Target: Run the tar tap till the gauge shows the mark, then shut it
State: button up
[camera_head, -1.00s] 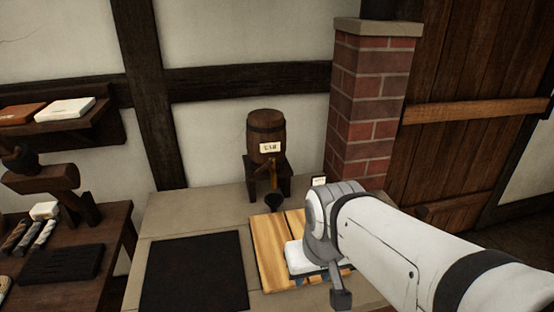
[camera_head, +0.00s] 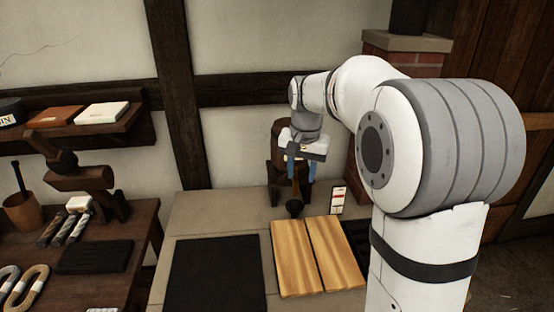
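The wooden tar barrel (camera_head: 278,137) stands on a dark wooden stand (camera_head: 276,176) at the back of the stone bench, mostly hidden behind my gripper. My gripper (camera_head: 301,174) points down in front of it, its two blue fingers apart, one each side of the tap area. The tap itself is mostly hidden, so I cannot tell whether a finger touches it. A small dark cup or funnel (camera_head: 294,208) sits below. A white card with red marks (camera_head: 338,200), perhaps the gauge, stands to the right; its reading is too small to make out.
Two light wooden boards (camera_head: 297,262) and a black mat (camera_head: 218,275) lie on the stone bench (camera_head: 200,215). My arm covers the right side, in front of the brick chimney (camera_head: 430,65). A dark side table (camera_head: 130,245) with rope pieces stands left.

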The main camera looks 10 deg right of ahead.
jog(key=w+m+p, duration=0.2)
jog(key=w, duration=0.8)
jog(key=m+g+p, duration=0.1)
jog(key=m+p, duration=0.1)
send_near(284, 175)
jog(key=shift+s+f, duration=0.15)
jog(key=shift+f, duration=0.05)
jog(key=shift+w+a+f+p, duration=0.1)
jog(key=shift+w+f+p, duration=0.15)
jog(key=shift+f, duration=0.25)
jog(key=shift+f+p, duration=0.85)
jog(key=shift+f, duration=2.75)
grip_shut()
